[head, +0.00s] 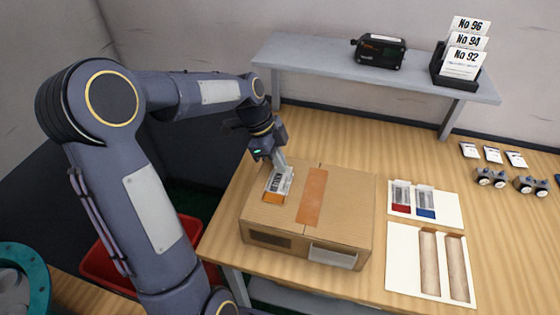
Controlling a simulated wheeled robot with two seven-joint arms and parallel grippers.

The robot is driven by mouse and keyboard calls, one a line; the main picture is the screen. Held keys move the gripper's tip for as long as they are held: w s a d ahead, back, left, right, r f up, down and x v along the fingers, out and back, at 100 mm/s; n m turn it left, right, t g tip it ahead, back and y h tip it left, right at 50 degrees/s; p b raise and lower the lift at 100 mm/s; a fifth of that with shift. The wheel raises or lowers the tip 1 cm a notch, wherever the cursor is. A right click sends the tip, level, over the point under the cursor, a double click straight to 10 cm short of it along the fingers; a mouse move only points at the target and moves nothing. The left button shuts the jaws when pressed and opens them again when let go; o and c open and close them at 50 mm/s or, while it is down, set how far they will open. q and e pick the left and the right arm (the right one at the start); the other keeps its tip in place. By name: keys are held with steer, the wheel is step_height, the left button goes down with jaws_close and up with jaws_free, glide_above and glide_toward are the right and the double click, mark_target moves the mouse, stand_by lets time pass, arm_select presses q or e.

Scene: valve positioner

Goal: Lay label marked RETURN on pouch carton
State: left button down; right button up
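The pouch carton (345,208) is a closed brown cardboard box with an orange-brown strip across its top and a white patch on its front. My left gripper (281,163) points down over the left part of the carton top. It looks shut on the upper end of a white label (278,184) with dark print and an orange band. The print looks like RETURN but is small. I cannot tell whether the label touches the carton top or hangs just above it. My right gripper is not in view.
Two labels, one with a red band (401,208) and one blue (426,213), lie on a white sheet right of the carton. Brown strips (430,262) lie on another sheet. A shelf (330,72) with a black device (379,51) and numbered cards (463,62) stands behind.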

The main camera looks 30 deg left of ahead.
arm_select(q)
steer(key=c, duration=1.6)
jaws_free()
steer(key=w+v, duration=0.1)
steer(key=v, duration=0.7)
steer(key=s+d+f+n+t, duration=0.1)
steer(key=s+d+n, duration=0.3)
steer(key=s+n, duration=0.4)
steer(key=s+d+f+n+t, duration=0.2)
steer(key=s+d+n, duration=0.3)
steer(key=s+n, duration=0.4)
steer(key=s+t, duration=0.1)
steer(key=s, duration=0.3)
steer(key=shift+s+t, duration=0.3)
steer(key=shift+s, duration=0.1)
